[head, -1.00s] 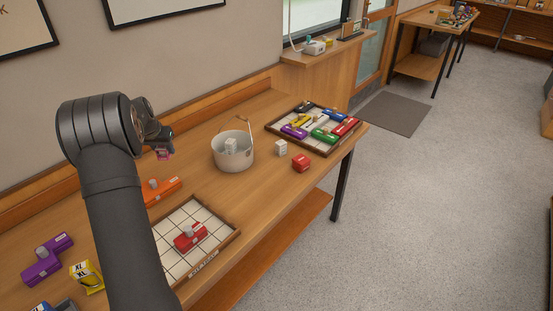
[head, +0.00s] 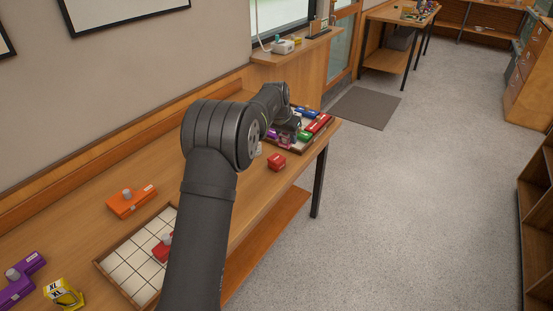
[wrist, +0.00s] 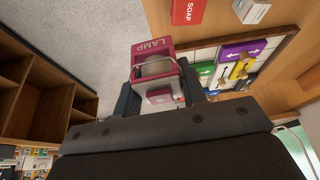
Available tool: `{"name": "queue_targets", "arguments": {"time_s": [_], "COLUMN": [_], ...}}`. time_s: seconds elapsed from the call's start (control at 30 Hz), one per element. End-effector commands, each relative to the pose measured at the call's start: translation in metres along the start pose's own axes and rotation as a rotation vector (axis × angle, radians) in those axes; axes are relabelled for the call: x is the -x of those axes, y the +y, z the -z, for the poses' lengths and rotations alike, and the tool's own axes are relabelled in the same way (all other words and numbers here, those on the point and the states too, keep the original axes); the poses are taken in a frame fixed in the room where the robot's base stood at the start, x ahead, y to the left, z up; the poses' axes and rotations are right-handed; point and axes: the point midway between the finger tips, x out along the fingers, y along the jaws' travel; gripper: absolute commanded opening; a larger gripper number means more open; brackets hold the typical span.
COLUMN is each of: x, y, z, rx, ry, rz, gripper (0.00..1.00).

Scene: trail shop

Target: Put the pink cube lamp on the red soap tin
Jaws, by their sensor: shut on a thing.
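The pink cube lamp (wrist: 153,48), marked LAMP, is held between the two fingers of my gripper (wrist: 160,82) in the wrist view. My gripper is shut on it. In the head view the lamp (head: 287,139) shows only in part, in front of the tray of blocks. The red soap tin (head: 277,161) stands on the table near its right end, below the lamp in the picture and apart from it. In the wrist view the soap tin (wrist: 188,10), marked SOAP, is at the top edge, cut off.
A framed tray (head: 331,126) of several coloured blocks lies close by the gripper. A white box (wrist: 252,10) is beside the soap tin. A gridded tray (head: 125,268) with a red block (head: 161,250) is nearer. An orange block (head: 131,203) lies left. My arm hides the table's middle.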

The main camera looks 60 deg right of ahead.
Motion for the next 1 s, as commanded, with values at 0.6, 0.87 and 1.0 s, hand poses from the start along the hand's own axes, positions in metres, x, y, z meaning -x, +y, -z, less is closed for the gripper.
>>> {"name": "queue_targets", "arguments": {"time_s": [0.6, 0.87, 1.0], "x": [-0.049, -0.075, -0.079], "y": [-0.013, -0.054, -0.059], "z": [0.012, 0.01, 0.009], "rx": [-0.059, -0.061, -0.062], "ry": [-0.001, 0.0, 0.0], "rz": [-0.024, -0.025, -0.026], "gripper": [0.14, 0.14, 0.14]}}
